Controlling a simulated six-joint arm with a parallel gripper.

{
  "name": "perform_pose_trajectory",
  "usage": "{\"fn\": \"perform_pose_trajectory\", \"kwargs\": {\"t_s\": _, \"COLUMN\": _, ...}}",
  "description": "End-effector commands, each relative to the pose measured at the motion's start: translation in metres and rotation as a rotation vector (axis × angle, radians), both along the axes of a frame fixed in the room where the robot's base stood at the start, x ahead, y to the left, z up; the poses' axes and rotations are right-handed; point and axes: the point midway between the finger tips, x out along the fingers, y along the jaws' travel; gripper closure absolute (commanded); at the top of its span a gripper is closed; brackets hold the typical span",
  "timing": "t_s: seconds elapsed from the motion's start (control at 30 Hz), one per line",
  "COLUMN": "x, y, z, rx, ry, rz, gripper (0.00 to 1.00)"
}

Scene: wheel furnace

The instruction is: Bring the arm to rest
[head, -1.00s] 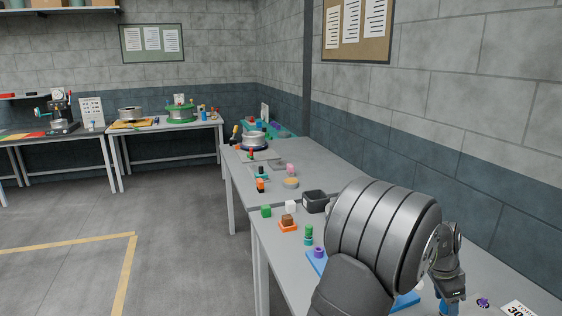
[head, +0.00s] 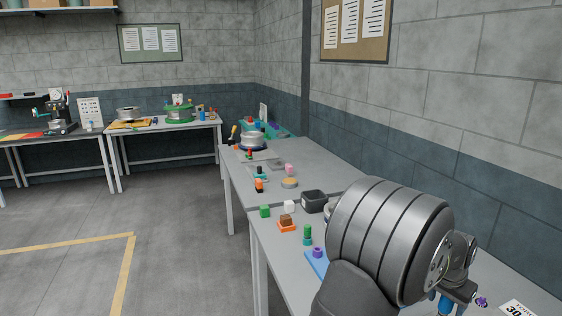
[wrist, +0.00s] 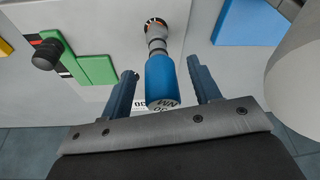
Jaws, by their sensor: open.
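My gripper (wrist: 168,82) is open in the wrist view, with its two blue-grey fingers apart. In the head view my gripper (head: 455,292) is at the lower right, over the near bench, partly hidden by my large grey wrist joint. The blue piece (head: 444,305) shows just below it.
In the wrist view a green plate (wrist: 92,68) with a black knob (wrist: 46,55) lies left of the fingers.

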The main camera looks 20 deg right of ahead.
Motion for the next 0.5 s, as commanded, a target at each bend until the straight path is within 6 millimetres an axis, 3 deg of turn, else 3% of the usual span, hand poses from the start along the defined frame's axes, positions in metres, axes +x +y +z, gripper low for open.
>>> {"fn": "perform_pose_trajectory", "kwargs": {"t_s": 0.5, "x": -0.0028, "y": 0.0, "z": 0.0041, "rx": -0.002, "ry": -0.001, "rz": 0.234, "gripper": 0.43}}
